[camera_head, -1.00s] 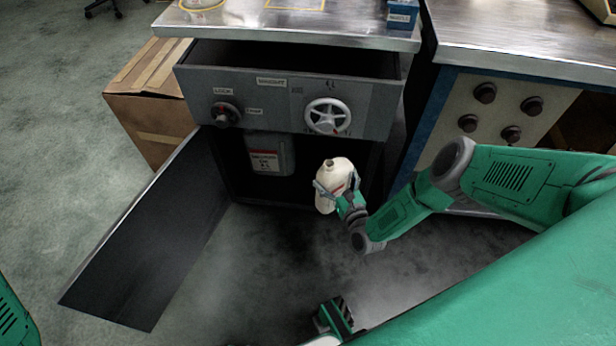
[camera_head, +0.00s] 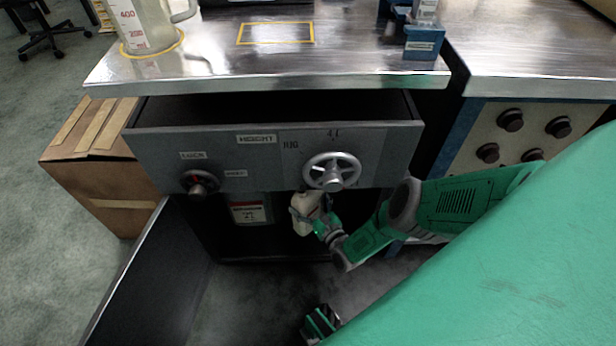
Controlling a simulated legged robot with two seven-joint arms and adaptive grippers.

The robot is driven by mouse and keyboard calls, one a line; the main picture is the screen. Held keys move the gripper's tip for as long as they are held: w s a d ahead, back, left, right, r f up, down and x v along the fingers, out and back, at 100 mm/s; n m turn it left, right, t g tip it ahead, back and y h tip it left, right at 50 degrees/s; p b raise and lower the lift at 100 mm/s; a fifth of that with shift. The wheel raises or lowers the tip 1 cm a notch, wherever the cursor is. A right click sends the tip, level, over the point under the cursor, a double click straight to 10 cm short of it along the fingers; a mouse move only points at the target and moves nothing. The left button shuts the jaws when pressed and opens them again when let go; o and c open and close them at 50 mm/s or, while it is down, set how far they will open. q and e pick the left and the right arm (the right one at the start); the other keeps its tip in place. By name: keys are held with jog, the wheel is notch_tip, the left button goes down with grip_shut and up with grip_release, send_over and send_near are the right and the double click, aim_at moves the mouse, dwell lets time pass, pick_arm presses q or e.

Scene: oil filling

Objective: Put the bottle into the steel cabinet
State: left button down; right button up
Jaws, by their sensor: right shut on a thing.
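The cream-white bottle (camera_head: 304,218) is upright or nearly so, at the open front of the steel cabinet (camera_head: 145,150), below its white handwheel. My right gripper (camera_head: 308,220) is shut on the bottle from the right side. The bottle's top is close under the drawer front; I cannot tell how deep inside it is. The cabinet door (camera_head: 135,275) stands open to the left. The drawer above the opening is pulled out. My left gripper (camera_head: 320,325) shows only in part at the bottom edge, and its fingers are not clear.
A labelled grey container (camera_head: 249,212) stands inside the cabinet, left of the bottle. The handwheel (camera_head: 332,172) and a dark knob (camera_head: 200,184) stick out from the drawer front. A cardboard box (camera_head: 100,160) is at the left. A measuring jug (camera_head: 145,25) and blue box (camera_head: 423,42) stand on top.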

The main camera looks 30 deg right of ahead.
aim_at(313, 215)
notch_tip(313, 215, down, 4)
jog(key=b, duration=0.3)
jog(key=shift+a+f, duration=0.1)
jog(key=shift+f, duration=0.1)
jog(key=shift+r, duration=0.1)
jog(key=o, duration=1)
jog(key=s+p, duration=0.2)
jog(key=s, duration=1)
jog(key=shift+a, duration=0.2)
